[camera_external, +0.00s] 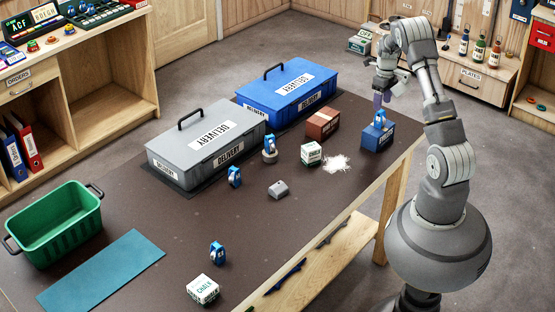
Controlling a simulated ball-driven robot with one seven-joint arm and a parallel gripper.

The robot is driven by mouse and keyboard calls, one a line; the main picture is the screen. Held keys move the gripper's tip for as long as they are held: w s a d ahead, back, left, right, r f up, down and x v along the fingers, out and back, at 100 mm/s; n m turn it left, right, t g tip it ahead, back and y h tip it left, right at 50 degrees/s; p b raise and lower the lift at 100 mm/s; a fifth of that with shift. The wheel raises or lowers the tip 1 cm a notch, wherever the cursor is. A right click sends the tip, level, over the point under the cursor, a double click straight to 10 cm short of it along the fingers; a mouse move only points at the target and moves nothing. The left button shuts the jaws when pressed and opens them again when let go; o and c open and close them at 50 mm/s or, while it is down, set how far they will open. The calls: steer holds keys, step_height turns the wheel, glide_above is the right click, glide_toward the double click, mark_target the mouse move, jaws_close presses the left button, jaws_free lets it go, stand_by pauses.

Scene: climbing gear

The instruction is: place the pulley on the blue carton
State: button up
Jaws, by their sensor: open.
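The blue carton (375,139) stands at the far right end of the dark table. A small blue device (380,119) with a pale part, which looks like the pulley, sits upright on top of it. My gripper (382,103) is open just above this device, with the fingers pointing down. Whether the fingertips touch it or reach around it is too small to tell. Similar blue devices stand on the table: one by the grey box (270,149), one nearer the middle (234,176) and one near the front (217,254).
A brown carton (323,124), a chalk block (311,153) and spilled white powder (337,163) lie left of the blue carton. A grey delivery box (207,140) and a blue one (288,92) line the back.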

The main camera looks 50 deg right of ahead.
step_height(320, 180, up, 4)
steer(key=shift+f+p, duration=0.15)
steer(key=shift+p, duration=0.2)
